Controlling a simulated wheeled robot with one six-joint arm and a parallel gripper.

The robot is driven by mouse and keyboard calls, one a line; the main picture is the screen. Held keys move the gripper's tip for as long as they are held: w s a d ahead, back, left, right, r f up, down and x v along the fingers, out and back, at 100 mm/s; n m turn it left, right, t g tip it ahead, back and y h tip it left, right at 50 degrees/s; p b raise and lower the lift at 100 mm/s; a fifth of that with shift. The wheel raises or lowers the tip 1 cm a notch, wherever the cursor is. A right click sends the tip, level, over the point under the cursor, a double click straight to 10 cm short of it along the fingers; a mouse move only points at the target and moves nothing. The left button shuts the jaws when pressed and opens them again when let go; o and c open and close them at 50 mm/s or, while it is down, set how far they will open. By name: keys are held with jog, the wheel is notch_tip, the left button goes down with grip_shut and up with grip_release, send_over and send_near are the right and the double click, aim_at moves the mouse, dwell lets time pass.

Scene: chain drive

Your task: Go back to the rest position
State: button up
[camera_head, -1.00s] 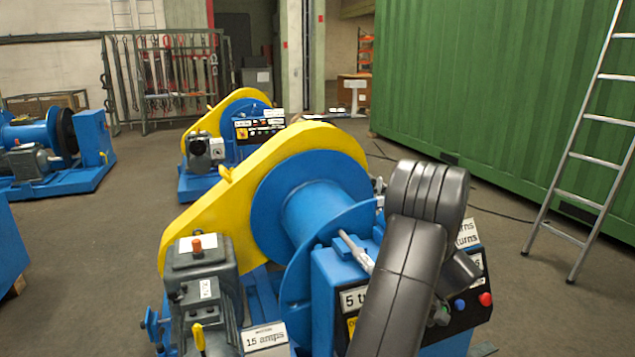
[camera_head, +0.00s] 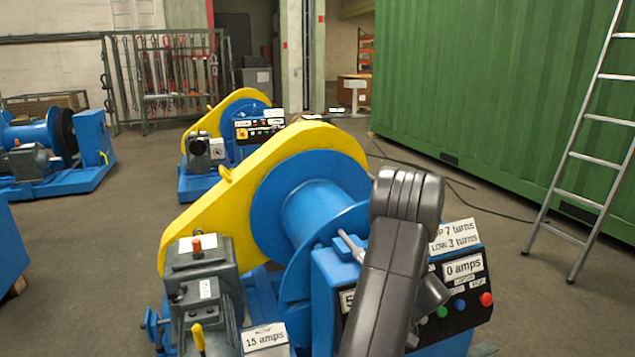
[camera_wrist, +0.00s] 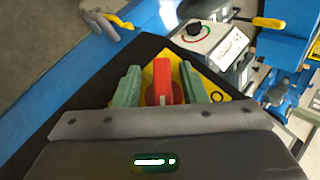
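My arm (camera_head: 395,270) reaches over the near blue and yellow winch in the head view, in front of its black control panel (camera_head: 465,300). My gripper's fingertips are hidden there. In the wrist view my gripper (camera_wrist: 160,84) has its two green fingers apart. A red switch knob (camera_wrist: 163,82) on a yellow plate (camera_wrist: 178,62) shows between them, with a gap on both sides. I cannot tell how far the fingertips are from the plate. The winch drum (camera_head: 308,208) and yellow chain guard (camera_head: 225,190) are in plain sight.
A grey motor (camera_head: 203,270) stands at the near winch's left front. A ladder (camera_head: 590,150) leans at the right, by a green container (camera_head: 480,80). Two more winches stand behind and left. Open floor (camera_head: 530,290) lies to the right, with a cable across it.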

jog(key=shift+r+n+h+p, duration=0.4)
jog(key=shift+n+h, duration=0.1)
jog(key=shift+h, duration=0.3)
jog(key=shift+d+f+n+h+p, duration=0.15)
jog(key=shift+n+h+p, duration=0.4)
jog(key=shift+n+h, duration=0.55)
jog(key=shift+h, duration=0.3)
